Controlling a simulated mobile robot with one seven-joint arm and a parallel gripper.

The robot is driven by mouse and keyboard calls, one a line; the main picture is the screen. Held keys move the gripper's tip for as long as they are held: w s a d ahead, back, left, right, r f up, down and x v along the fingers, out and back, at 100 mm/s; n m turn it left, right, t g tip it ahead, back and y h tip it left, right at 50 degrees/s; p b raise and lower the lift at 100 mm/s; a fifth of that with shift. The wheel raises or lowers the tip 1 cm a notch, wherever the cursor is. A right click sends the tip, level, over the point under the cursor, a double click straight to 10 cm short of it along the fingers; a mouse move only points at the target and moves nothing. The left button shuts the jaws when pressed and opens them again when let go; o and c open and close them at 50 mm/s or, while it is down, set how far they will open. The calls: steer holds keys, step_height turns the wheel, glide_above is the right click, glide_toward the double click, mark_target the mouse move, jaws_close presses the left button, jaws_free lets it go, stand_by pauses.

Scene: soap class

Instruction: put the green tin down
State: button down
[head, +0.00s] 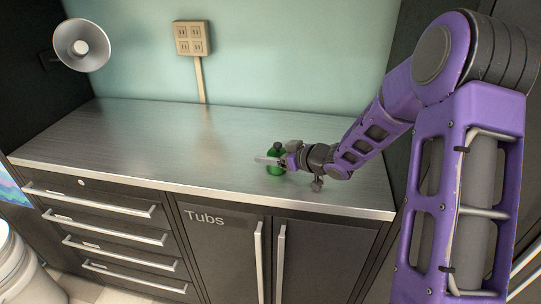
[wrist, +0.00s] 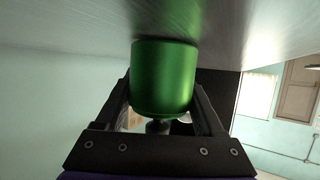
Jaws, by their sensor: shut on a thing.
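The green tin (head: 275,156) is at the right part of the metal counter (head: 150,140), near its front edge. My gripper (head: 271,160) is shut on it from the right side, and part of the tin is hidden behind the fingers. In the wrist view the green tin (wrist: 165,78) sits between my two dark fingers (wrist: 163,100). Its one end is close to the grey counter surface (wrist: 70,28); I cannot tell whether it touches.
The counter is bare to the left of the tin. A wall socket (head: 194,38) with a cable duct is on the back wall. A lamp (head: 82,45) hangs at the left. Drawers and a cupboard marked "Tubs" (head: 204,218) are below. A white bin (head: 22,265) stands at lower left.

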jaws_free()
steer(key=shift+f, duration=0.1)
steer(key=shift+s+d+r, duration=0.15)
steer(key=shift+d+r, duration=0.05)
steer(key=shift+r, duration=0.1)
steer(key=p+v, duration=0.2)
steer(key=v, duration=0.9)
steer(key=shift+s+d+r, duration=0.1)
steer(key=shift+s+r, duration=0.05)
steer(key=shift+s, duration=0.1)
